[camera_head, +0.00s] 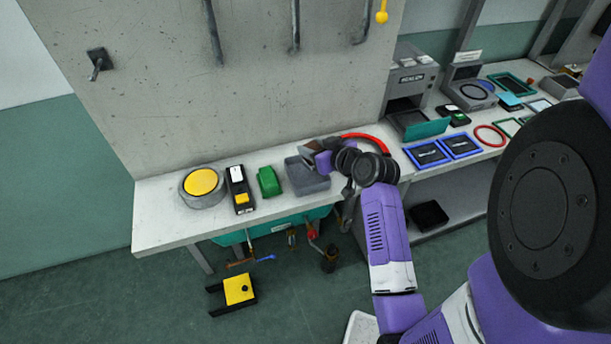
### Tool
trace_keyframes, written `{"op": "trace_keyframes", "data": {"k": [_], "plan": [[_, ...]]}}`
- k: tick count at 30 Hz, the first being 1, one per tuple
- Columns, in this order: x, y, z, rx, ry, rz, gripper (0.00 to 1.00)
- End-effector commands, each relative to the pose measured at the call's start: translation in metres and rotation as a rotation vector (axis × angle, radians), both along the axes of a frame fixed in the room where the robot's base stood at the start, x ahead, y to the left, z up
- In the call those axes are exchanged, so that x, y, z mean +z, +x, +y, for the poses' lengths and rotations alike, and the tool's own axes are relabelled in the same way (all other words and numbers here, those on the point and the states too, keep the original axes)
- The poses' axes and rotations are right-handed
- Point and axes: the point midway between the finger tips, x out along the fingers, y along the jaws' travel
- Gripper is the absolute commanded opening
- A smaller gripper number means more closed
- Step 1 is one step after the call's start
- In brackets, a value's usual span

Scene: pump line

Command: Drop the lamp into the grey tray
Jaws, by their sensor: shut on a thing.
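The grey tray (309,184) lies on the light workbench, left of the picture's middle. My gripper (310,152) is over the tray's far right part, with my purple arm coming in from the right. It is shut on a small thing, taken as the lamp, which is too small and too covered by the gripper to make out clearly. My gripper and wrist hide part of the tray's back and right side. I cannot tell the exact gap between the held thing and the tray.
Left of the tray are a green block (269,181), a black device (240,189) and a round yellow button (202,183). A red ring (366,137) lies behind my wrist. Blue frames (427,154) lie to the right. The concrete wall (270,100) rises behind the bench.

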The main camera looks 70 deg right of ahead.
Motion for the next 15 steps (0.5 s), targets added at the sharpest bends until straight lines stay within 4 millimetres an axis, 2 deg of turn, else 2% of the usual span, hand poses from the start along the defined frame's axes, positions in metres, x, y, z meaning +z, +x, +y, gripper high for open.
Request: {"op": "trace_keyframes", "data": {"k": [1, 6, 15], "plan": [[-0.011, -0.001, -0.001, -0.003, 0.001, -0.001, 0.0], [-0.027, -0.001, 0.0, -0.002, 0.0, 0.0, 0.0], [-0.036, 0.0, 0.0, 0.0, -0.001, -0.001, 0.0]]}}
